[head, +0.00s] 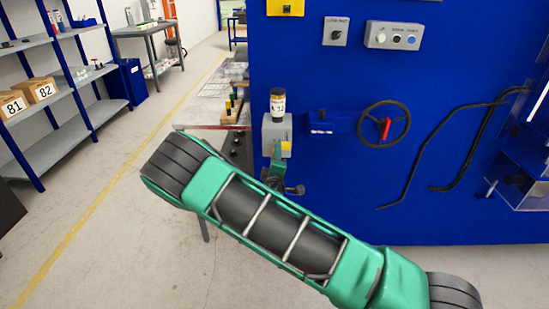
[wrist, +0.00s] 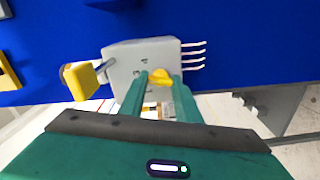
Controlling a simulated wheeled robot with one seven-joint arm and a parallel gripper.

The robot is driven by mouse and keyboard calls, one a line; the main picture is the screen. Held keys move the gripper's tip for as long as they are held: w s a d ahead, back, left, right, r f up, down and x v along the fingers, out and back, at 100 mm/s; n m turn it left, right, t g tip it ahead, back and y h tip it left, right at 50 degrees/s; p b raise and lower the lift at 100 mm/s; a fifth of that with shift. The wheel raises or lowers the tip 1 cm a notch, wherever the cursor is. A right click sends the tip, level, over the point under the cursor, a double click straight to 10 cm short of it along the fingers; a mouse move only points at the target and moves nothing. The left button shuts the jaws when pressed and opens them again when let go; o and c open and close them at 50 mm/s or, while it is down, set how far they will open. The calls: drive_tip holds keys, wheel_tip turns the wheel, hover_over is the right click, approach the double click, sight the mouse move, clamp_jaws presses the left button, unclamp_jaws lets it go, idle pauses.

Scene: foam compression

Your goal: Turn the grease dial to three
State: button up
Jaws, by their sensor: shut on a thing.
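In the wrist view the grey box (wrist: 128,62) fills the upper middle. The grease dial is a small yellow knob (wrist: 160,76) on its face, with small dark marks around it, too small to read. My gripper (wrist: 160,82) has its two green fingers closed on either side of the dial, shut on it. The fingers hide part of the dial, so its setting cannot be told. In the head view my gripper (head: 275,169) reaches the box from below.
A black handwheel (head: 384,124) with a red handle is right of the box. Dark hoses (head: 460,145) hang further right. Switch boxes (head: 393,36) are above. A workbench (head: 207,108) stands behind left, and shelves (head: 55,88) at far left. The floor at left is clear.

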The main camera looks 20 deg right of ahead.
drive_tip(key=shift+s+f+m, duration=0.1)
drive_tip(key=shift+f+m, duration=0.1)
drive_tip(key=shift+m, duration=0.4)
drive_tip(key=o, duration=1)
drive_tip(key=shift+r, duration=0.1)
drive_tip(key=shift+o, duration=0.2)
drive_tip(key=v, duration=1)
drive_tip(key=shift+s, duration=0.25)
drive_tip(key=shift+a, duration=0.1)
